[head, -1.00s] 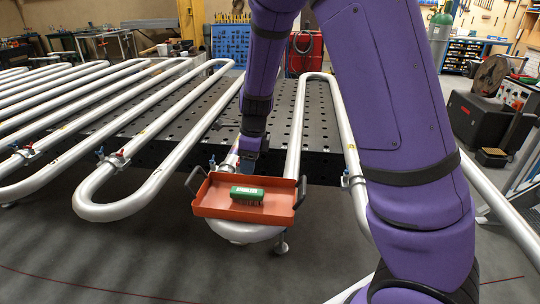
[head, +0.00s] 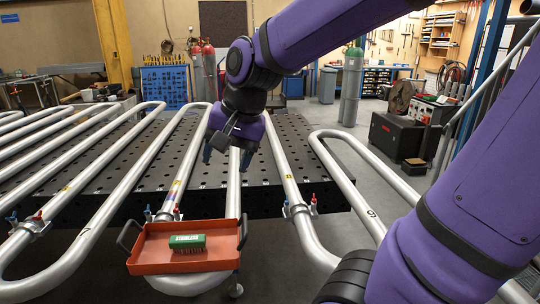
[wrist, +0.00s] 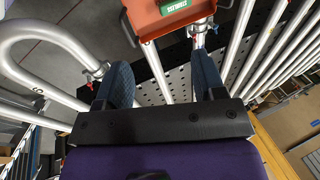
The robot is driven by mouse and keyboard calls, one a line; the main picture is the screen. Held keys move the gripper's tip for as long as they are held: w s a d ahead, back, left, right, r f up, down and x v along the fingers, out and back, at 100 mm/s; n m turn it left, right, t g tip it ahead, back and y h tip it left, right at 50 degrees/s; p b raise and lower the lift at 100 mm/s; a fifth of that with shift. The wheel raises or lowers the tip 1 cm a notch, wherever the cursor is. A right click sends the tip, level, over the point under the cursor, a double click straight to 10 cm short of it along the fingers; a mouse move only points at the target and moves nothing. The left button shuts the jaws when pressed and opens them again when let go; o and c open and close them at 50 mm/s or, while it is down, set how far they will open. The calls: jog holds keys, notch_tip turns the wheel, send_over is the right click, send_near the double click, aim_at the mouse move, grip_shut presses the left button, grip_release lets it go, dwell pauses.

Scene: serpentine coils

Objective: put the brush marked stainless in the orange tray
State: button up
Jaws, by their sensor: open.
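The orange tray (head: 150,262) with two dark handles rests on the pipe coil at the front of the table in the head view. The green brush (head: 187,241), with white lettering reading stainless on its top, lies in the tray with its bristles down. In the wrist view, the brush (wrist: 176,4) is cut off by the top edge, inside the tray (wrist: 143,22). My gripper (head: 227,158) is open and empty, above and behind the tray. Its two blue-grey fingers also show in the wrist view (wrist: 165,88), apart from the tray and brush.
Silver serpentine pipes (head: 123,190) with red and blue valves run across the black perforated table (head: 270,150). Gas cylinders (head: 352,85) and a dark machine box (head: 397,140) stand behind on the right. Grey floor is open in front.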

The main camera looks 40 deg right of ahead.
jog(key=s+d+r+n+t+h, duration=0.1)
jog(key=s+r+n+h, duration=0.1)
jog(key=s+n, duration=0.5)
jog(key=shift+s+d+r+n+t, duration=0.25)
jog(key=shift+s+r+n+t, duration=0.25)
jog(key=shift+s, duration=1.3)
